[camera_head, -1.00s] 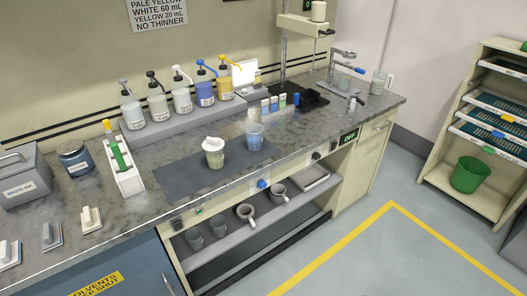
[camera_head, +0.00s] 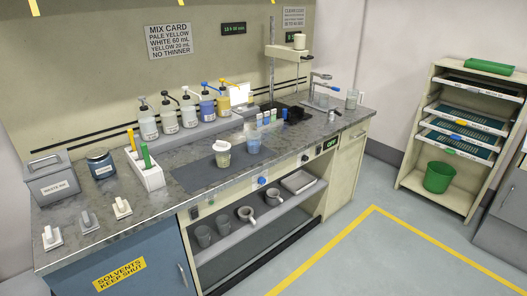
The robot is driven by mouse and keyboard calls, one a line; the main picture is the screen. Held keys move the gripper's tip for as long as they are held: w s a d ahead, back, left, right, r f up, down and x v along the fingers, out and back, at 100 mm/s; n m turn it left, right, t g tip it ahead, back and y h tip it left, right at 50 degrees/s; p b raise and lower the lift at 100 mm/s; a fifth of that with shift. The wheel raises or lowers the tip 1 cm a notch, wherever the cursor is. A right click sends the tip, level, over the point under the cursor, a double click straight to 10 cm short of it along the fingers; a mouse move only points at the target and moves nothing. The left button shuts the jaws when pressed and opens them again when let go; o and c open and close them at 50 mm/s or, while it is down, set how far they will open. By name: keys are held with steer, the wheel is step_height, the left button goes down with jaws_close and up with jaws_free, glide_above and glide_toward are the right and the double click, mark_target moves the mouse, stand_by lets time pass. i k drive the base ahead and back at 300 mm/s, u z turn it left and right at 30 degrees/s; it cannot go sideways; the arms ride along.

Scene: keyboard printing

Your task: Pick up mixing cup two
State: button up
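Two cups stand upright on the dark mat (camera_head: 195,178) on the bench. The left cup (camera_head: 222,157) is pale cream with a white top and a greenish band. The right cup (camera_head: 253,144) is translucent blue. On the open shelf below are two plain grey cups (camera_head: 204,237) and (camera_head: 223,226), and two grey handled vessels (camera_head: 246,214) and (camera_head: 273,197). No number is readable on any cup, so I cannot tell which is mixing cup two. My gripper is not in view.
Several pump bottles (camera_head: 189,116) line the back of the bench. A white holder (camera_head: 150,177) with yellow and green handles stands left of the mat. A stand mixer (camera_head: 273,65) rises at the back right. The floor (camera_head: 350,255) in front is clear; a rack (camera_head: 445,185) stands right.

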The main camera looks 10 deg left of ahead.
mark_target(254, 143)
steer(key=z, duration=0.95)
steer(key=k, duration=0.2)
steer(key=u, duration=2.75)
steer(key=i, duration=1.1)
steer(key=u, duration=0.05)
